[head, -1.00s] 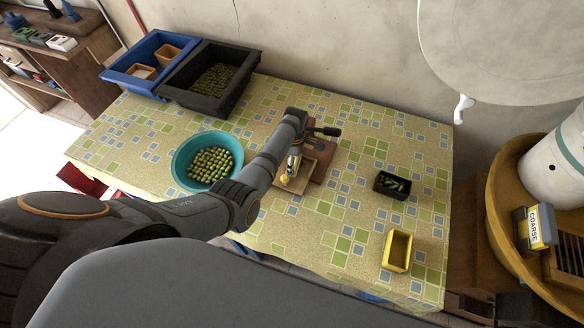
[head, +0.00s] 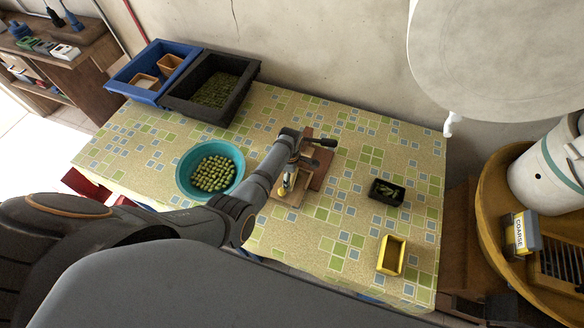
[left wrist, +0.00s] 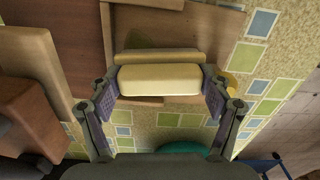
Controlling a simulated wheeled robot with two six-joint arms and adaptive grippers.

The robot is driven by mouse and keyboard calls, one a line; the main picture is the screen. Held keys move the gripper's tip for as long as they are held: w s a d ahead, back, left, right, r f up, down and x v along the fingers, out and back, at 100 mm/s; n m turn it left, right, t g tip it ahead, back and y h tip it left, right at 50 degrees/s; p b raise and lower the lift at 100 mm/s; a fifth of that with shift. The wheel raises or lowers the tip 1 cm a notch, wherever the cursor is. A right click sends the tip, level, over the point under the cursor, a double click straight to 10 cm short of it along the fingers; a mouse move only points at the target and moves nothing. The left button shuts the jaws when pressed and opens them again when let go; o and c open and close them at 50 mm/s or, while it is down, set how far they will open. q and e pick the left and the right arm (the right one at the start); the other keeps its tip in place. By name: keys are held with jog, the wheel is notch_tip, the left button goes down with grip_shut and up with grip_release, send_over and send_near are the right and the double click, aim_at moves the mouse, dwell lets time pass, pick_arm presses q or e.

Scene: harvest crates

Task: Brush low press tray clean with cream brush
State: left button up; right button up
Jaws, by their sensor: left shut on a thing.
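The cream brush (left wrist: 160,80) is held crosswise between the fingers of my left gripper (left wrist: 161,88), which is shut on it. In the head view the left gripper (head: 287,182) is over the low wooden press tray (head: 297,195), and my arm hides part of both. The tray (left wrist: 205,28) also shows in the left wrist view, just beyond the brush. I cannot tell whether the bristles touch the tray. A darker wooden press base (head: 322,168) stands beside the tray. My right gripper is not in view.
A teal bowl of olives (head: 210,191) stands left of the arm. A small black tray (head: 373,193) and a yellow box (head: 380,255) are at the right. Black (head: 172,100) and blue (head: 112,83) crates sit at the back left. The tabletop (head: 335,225) between them is mostly clear.

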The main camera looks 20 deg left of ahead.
pick_arm(q)
jog(key=shift+s+f, duration=0.15)
jog(key=shift+s, duration=0.05)
jog(key=shift+r+p, duration=0.6)
jog(key=shift+r, duration=0.3)
notch_tip(320, 180, up, 4)
jog(key=shift+s+f, duration=0.1)
jog(key=shift+r, duration=0.3)
jog(key=shift+r, duration=1.55)
